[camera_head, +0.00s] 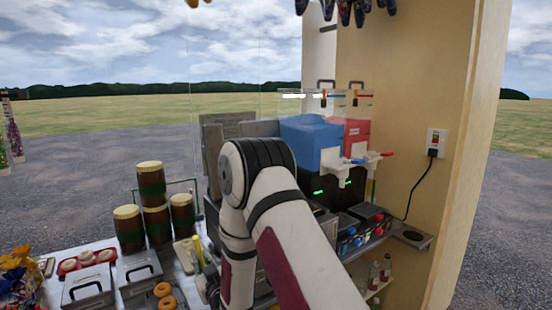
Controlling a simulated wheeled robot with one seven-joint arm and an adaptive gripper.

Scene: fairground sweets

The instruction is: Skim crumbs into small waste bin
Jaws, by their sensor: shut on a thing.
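My arm rises from the bottom right, bends at a dark elbow in the middle, and its forearm drops over the counter out of the bottom of the picture. My gripper is not in view, so what it holds cannot be seen. No crumbs, skimming tool or small waste bin can be made out; my arm hides part of the counter. Two ring doughnuts (164,296) lie on the counter left of my forearm.
Lidded metal containers (88,287) stand left of the doughnuts, with stacked brown jars (152,185) behind. A red tray (85,262) holds pale round items. Blue (311,138) and red (357,131) drink dispensers stand behind my elbow. A beige wall (400,80) bounds the right.

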